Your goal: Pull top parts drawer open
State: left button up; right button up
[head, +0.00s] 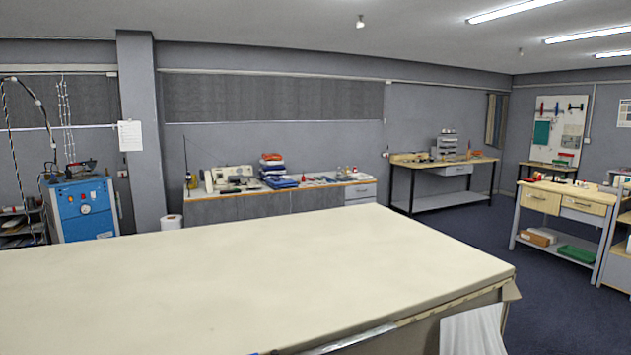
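Several drawer fronts show in the head view, and I cannot tell which is the top parts drawer. A workbench (610,196) at the right has a wooden drawer (540,201) and a second drawer (583,206) side by side, both with dark handles and seemingly closed. The sewing bench (240,207) at the back wall has a grey drawer unit (360,191) at its right end, which looks closed. The back table (480,159) has a small grey drawer (459,170) under its top. Neither of my grippers is in view.
A long cream cloth table (250,270) fills the foreground, with a white cloth (472,332) hanging at its near right corner. Dark blue floor (540,300) lies open between it and the right workbench. A blue machine (82,208) stands at the left.

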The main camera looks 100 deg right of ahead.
aim_at(353, 188)
jog(key=z, duration=3.2)
